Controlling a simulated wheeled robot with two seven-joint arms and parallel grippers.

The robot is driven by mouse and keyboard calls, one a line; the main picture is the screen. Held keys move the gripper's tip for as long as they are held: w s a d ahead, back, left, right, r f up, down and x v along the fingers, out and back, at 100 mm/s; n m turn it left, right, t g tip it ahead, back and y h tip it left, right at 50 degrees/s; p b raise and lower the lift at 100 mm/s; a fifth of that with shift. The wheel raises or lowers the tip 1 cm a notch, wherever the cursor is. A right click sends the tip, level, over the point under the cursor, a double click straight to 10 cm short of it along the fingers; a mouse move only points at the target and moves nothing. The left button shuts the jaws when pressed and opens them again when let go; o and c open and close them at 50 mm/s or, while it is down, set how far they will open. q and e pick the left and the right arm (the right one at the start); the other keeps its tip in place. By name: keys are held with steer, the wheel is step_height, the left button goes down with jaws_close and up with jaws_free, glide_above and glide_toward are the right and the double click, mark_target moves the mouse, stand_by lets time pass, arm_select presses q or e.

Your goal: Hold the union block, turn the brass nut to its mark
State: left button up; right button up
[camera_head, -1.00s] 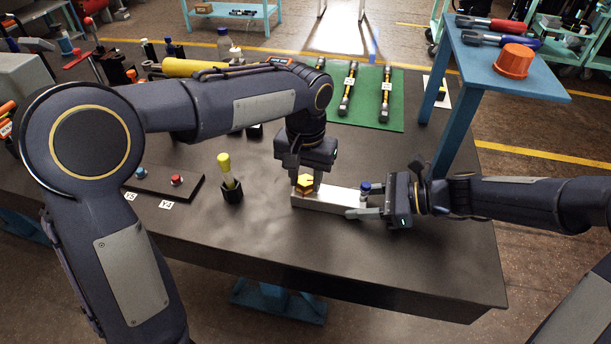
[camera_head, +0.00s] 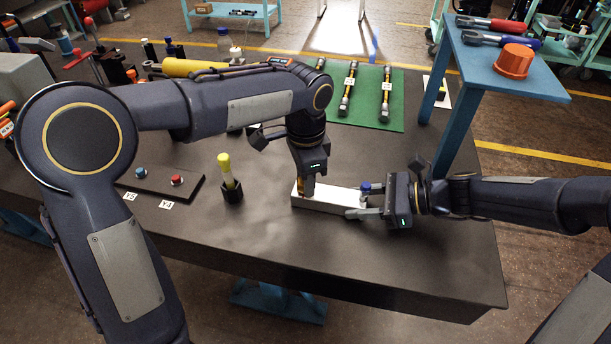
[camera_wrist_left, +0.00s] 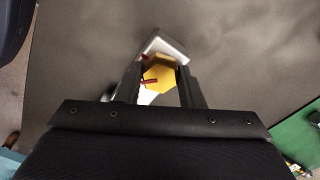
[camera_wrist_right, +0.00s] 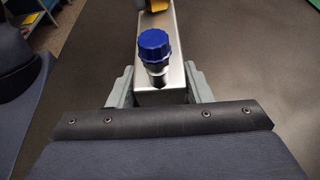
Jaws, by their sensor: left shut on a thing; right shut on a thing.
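The union block (camera_head: 330,202) is a long silver bar lying flat on the dark table. It carries a blue cap (camera_head: 366,187) near its right end, also seen in the right wrist view (camera_wrist_right: 154,46). My right gripper (camera_head: 360,208) is shut on that end, one finger on each side. The brass nut (camera_wrist_left: 159,76) shows in the left wrist view between the fingers of my left gripper (camera_wrist_left: 158,82), which is shut on it from above. Two red marks show by the nut, one on it and one at its left edge; they look apart. In the head view my left gripper mostly hides the nut.
A yellow-handled tool stands in a black holder (camera_head: 233,193) left of the block. A panel with blue and red buttons (camera_head: 160,183) lies further left. A green mat (camera_head: 368,103) with hoses is behind. The table front is clear.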

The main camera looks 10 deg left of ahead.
arm_select(q)
steer(key=m, duration=0.4)
steer(key=shift+m, duration=0.3)
steer(key=m, duration=0.4)
steer(key=shift+m, duration=0.3)
steer(key=o, duration=1)
step_height(320, 180, up, 12)
stand_by(0.3)
